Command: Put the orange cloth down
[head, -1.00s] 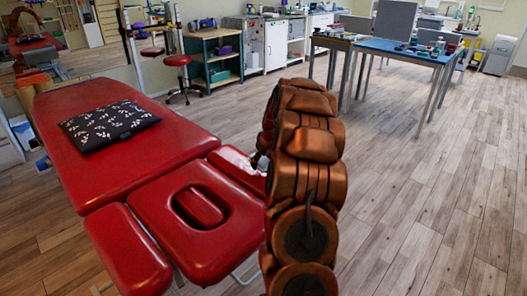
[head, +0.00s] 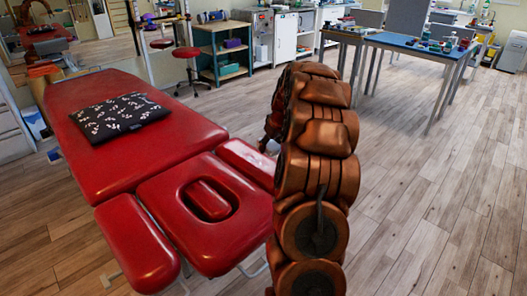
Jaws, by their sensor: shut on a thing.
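My gripper (head: 269,146) shows only as a small greyish bit at the left edge of my copper-coloured arm, beside the table's right armrest. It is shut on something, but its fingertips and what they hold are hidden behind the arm. I see no orange cloth in this view. The red padded treatment table (head: 85,170) stands at the left, with a face rest (head: 208,200) and armrests at its near end. A black cushion with a white leaf pattern (head: 118,117) lies on its top.
A blue-topped table (head: 408,43) with small items stands at the back right. A red stool (head: 187,52) and a shelf unit (head: 222,50) stand behind the treatment table. The wooden floor (head: 430,210) at the right is clear.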

